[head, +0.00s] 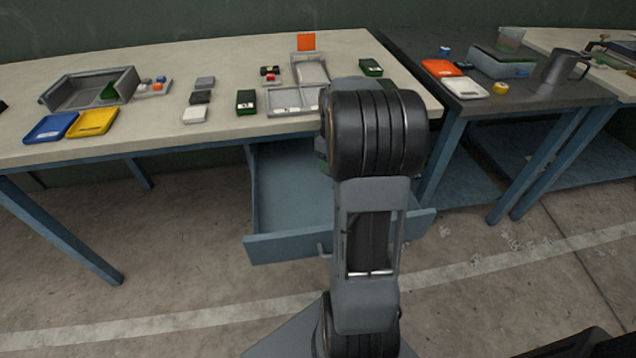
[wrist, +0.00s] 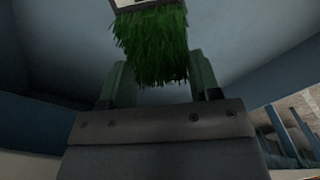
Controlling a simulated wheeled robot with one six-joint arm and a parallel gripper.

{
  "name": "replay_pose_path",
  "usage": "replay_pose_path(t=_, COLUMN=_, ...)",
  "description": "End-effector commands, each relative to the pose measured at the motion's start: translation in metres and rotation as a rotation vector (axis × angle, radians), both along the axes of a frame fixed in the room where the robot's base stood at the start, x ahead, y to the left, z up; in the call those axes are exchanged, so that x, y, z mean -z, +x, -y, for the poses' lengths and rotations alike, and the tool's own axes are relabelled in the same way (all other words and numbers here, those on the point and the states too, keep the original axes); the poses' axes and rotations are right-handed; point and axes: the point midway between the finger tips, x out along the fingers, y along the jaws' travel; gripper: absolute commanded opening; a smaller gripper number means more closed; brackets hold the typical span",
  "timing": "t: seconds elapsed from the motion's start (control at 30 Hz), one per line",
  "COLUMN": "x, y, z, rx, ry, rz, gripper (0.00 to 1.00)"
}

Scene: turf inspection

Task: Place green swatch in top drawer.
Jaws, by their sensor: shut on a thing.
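A green grass-like swatch (wrist: 150,42) with a pale label at its top edge sits between the fingers of my gripper (wrist: 161,80) in the wrist view. The fingers are shut on it. The blue-grey top drawer (head: 290,249) is pulled open under the pale table in the head view. The drawer's inside (wrist: 65,50) shows behind and around the swatch in the wrist view. I cannot tell whether the swatch touches the drawer floor. In the head view my arm hides the gripper, the swatch and the drawer's right part.
The pale table (head: 215,60) carries a grey open bin (head: 62,94), a blue tray (head: 50,127), a yellow tray (head: 93,122), green-topped blocks (head: 246,102) and a grey divided tray (head: 292,100). A dark table (head: 415,46) with a metal jug (head: 555,70) stands right.

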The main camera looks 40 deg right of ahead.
Motion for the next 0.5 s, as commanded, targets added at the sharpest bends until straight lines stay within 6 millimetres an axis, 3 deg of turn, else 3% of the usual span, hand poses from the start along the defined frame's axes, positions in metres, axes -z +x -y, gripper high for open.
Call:
replay_pose_path(t=0.03, x=0.013, y=0.004, z=-0.007, rx=-0.004, ry=0.002, rz=-0.002, gripper=0.35)
replay_pose_path(t=0.2, x=0.031, y=0.013, z=-0.021, rx=-0.004, ry=0.001, rz=-0.001, gripper=0.35)
replay_pose_path(t=0.5, x=0.041, y=0.019, z=-0.03, rx=-0.005, ry=0.0, rz=0.0, gripper=0.35)
